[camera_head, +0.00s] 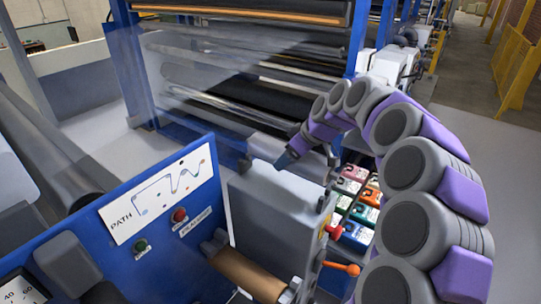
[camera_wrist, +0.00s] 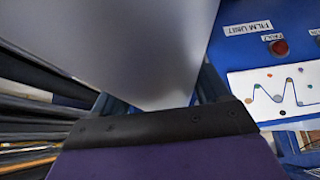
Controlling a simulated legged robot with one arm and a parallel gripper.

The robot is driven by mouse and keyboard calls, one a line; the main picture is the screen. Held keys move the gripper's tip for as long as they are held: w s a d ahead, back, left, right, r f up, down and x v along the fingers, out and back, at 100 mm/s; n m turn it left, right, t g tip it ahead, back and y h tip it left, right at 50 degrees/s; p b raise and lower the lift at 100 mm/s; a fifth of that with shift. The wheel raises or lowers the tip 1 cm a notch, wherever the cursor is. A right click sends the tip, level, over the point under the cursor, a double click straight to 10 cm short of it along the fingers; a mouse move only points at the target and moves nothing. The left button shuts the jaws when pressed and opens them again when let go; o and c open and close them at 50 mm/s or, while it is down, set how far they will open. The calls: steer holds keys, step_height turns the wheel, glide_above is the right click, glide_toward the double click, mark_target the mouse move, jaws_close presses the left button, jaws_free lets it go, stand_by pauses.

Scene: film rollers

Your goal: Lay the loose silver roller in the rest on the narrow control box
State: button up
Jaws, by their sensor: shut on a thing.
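The narrow control box (camera_head: 265,215) is the tall grey box in the middle of the head view. Dark fittings stand at the ends of its top; the rest between them is hard to make out. My gripper (camera_head: 283,163) points down at the box's top, and its tips are close over it.
A blue panel (camera_head: 110,250) with a white path diagram (camera_head: 160,195) and buttons stands to the left. Free floor (camera_head: 510,180) is at far right.

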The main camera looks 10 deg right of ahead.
steer(key=shift+d+f, duration=0.35)
steer(key=shift+d, duration=0.25)
steer(key=shift+d+f, duration=0.15)
steer(key=shift+f, duration=0.15)
steer(key=a+f, duration=0.1)
steer(key=a, duration=0.1)
steer(key=a+b, duration=0.1)
steer(key=a+f, duration=0.1)
steer(key=a, duration=0.1)
steer(key=shift+s+a+f, duration=0.25)
steer(key=shift+a+f, duration=0.05)
steer(key=shift+a, duration=0.05)
jaws_close()
steer(key=shift+s+f, duration=0.1)
steer(key=shift+s, duration=0.05)
steer(key=shift+d+f+b, duration=0.1)
steer(key=shift+d+b, duration=0.2)
steer(key=shift+w+d+f, duration=0.3)
steer(key=shift+w+d, duration=0.3)
steer(key=shift+d, duration=0.3)
steer(key=shift+s+d+r, duration=0.15)
steer(key=shift+s+d, duration=0.05)
steer(key=shift+d, duration=0.05)
steer(key=shift+a+f+b, duration=0.15)
steer(key=shift+a+f, duration=0.05)
steer(key=shift+a, duration=0.3)
steer(key=shift+a+f+b, duration=0.15)
steer(key=shift+a, duration=0.3)
steer(key=shift+s+d+f, duration=0.1)
steer(key=shift+d, duration=0.3)
